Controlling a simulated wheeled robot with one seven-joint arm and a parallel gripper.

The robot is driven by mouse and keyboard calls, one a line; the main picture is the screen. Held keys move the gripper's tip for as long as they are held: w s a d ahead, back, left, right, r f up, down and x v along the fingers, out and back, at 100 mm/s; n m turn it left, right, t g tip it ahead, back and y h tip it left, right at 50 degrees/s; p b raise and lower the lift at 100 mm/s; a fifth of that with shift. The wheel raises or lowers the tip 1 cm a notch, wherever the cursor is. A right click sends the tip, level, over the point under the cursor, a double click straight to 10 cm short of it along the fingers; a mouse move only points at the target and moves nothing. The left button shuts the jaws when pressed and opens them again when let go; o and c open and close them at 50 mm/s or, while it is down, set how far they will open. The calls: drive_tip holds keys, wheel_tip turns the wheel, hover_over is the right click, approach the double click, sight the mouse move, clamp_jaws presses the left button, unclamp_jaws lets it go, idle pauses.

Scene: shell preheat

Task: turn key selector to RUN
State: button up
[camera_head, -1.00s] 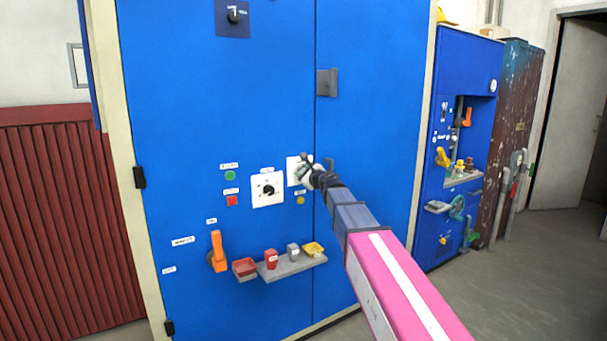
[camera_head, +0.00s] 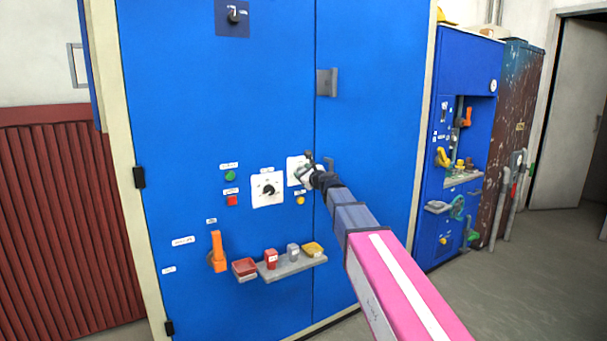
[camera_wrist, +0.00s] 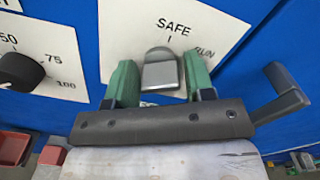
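The key selector (camera_wrist: 160,72) is a grey knob on a white plate (camera_wrist: 205,22) marked SAFE at the top and RUN to the right. In the wrist view its top end lies just below the SAFE tick, away from RUN. In the head view my gripper (camera_head: 305,174) covers much of the white plate (camera_head: 292,166) on the blue cabinet.
A dial (camera_head: 268,189) sits left of the plate, with green (camera_head: 230,176) and red buttons beyond. A yellow button (camera_head: 300,201) is just below. A cabinet handle (camera_wrist: 284,92) sticks out close to my gripper's right. A shelf (camera_head: 290,268) with small bins and an orange lever (camera_head: 218,251) are lower.

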drive_tip(key=shift+o, duration=0.5)
drive_tip(key=v, duration=1)
drive_tip(key=shift+s+d, duration=0.25)
drive_tip(key=shift+s, duration=0.1)
drive_tip(key=s+d+f+n+g+h, duration=0.1)
drive_tip(key=s+d+f+n+g, duration=0.2)
drive_tip(key=f, duration=0.5)
drive_tip(key=s+d+f+n+g+h, duration=0.1)
drive_tip(key=s+f+n+g, duration=0.1)
drive_tip(key=s+f+n, duration=0.5)
drive_tip(key=d+f+n+g+h, duration=0.1)
drive_tip(key=f+n+g, duration=0.2)
drive_tip(key=f, duration=0.7)
drive_tip(key=s+d+f+n+g+h, duration=0.7)
drive_tip(key=s+d+f+n, duration=0.3)
drive_tip(key=s+d+f, duration=0.3)
wheel_tip(320, 180, down, 3)
drive_tip(key=s, duration=0.3)
